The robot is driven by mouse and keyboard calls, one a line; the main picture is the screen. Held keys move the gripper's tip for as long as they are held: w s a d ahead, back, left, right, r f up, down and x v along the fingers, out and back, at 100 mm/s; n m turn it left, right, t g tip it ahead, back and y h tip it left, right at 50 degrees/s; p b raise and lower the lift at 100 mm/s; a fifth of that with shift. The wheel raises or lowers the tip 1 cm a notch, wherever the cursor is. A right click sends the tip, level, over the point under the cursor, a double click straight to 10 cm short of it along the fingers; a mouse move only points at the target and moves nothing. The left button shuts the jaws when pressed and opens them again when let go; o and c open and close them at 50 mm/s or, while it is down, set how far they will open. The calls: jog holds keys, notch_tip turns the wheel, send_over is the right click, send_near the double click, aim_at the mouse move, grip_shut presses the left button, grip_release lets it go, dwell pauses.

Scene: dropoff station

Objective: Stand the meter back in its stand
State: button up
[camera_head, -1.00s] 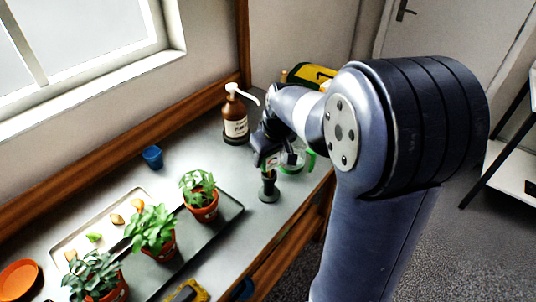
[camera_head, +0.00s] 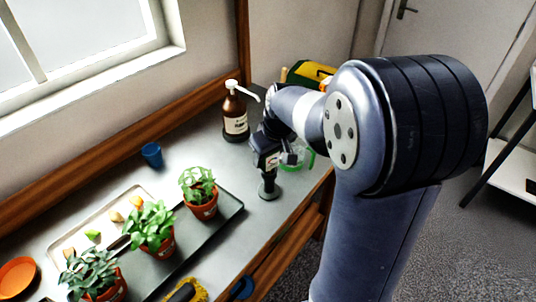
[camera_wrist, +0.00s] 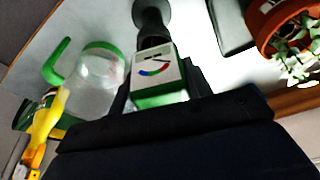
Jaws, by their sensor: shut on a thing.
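The meter, a green body with a white dial face (camera_wrist: 157,68), is held between the fingers of my gripper (camera_wrist: 160,92) in the wrist view. In the head view the meter (camera_head: 271,161) shows at the end of my gripper (camera_head: 267,154), above the stand. The stand is dark grey with a round foot and a short post (camera_head: 268,188). In the wrist view the stand (camera_wrist: 151,15) lines up with the meter's lower end. I cannot tell whether that end is inside the stand or just above it.
A clear jug with a green handle (camera_wrist: 98,68) stands close beside the meter. A brown pump bottle (camera_head: 236,118) and a blue cup (camera_head: 152,155) stand behind. Potted plants fill a dark tray (camera_head: 232,207) at left. The bench's front edge is near the stand.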

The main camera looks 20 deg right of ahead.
jog(key=shift+f, duration=0.25)
jog(key=shift+f+b, duration=0.2)
jog(key=shift+b, duration=0.15)
jog(key=o, duration=1.2)
jog(key=shift+c, duration=0.2)
jog(key=shift+r, duration=0.1)
jog(key=v, duration=1)
jog(key=shift+r, duration=0.3)
jog(key=shift+s, duration=0.1)
